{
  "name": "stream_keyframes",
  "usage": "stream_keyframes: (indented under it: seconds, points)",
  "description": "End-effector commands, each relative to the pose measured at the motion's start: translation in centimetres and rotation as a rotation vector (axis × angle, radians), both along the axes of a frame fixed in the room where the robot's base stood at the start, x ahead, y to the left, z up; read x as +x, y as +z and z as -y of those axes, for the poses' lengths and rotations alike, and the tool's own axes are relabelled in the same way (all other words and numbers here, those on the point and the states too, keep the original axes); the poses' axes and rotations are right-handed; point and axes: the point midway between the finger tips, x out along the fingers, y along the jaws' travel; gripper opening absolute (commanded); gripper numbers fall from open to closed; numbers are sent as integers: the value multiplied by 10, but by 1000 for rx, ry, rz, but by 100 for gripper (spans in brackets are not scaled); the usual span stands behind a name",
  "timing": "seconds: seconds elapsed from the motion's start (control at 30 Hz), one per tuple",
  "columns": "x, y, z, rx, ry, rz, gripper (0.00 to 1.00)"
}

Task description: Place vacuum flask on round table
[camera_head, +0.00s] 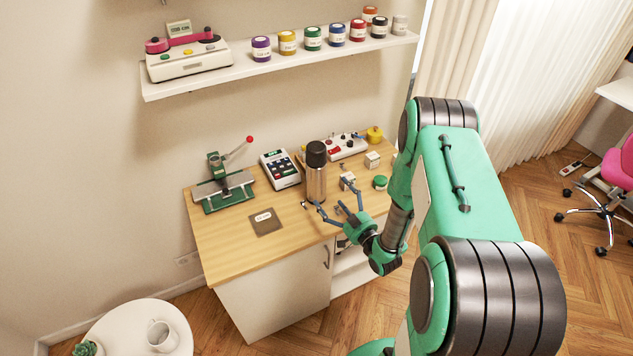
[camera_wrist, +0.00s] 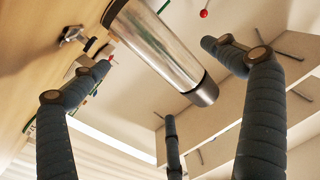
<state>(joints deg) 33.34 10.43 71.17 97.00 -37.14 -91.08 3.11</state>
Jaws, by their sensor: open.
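The vacuum flask (camera_head: 316,182), a metallic cylinder with a black cap, stands upright on the wooden worktop in the head view. In the wrist view the flask (camera_wrist: 160,50) crosses the top middle at a slant, beyond my fingers. My gripper (camera_head: 338,200) is open and empty, just in front and to the right of the flask, at the worktop's front edge. In the wrist view my gripper's fingers (camera_wrist: 170,70) are spread wide on either side of the flask. I cannot tell whether any finger touches it. The white round table (camera_head: 118,325) is at the bottom left, partly cut off.
The round table holds a white mug (camera_head: 162,336) and a small plant (camera_head: 86,348). On the worktop (camera_head: 232,245) are a green press (camera_head: 222,190), a calculator-like device (camera_head: 280,169), a dark square (camera_head: 265,221) and small boxes. A wall shelf (camera_head: 215,82) hangs above.

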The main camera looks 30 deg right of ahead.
Motion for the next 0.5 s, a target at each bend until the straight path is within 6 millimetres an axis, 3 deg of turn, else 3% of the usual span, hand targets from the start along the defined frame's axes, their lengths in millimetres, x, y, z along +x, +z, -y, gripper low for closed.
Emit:
stream_keyframes:
  seconds: [0.23, 0.5]
  points:
    - [-4, 6, 27, -17, 159, 0, 100]
    - [-17, 7, 42, -45, 259, -26, 100]
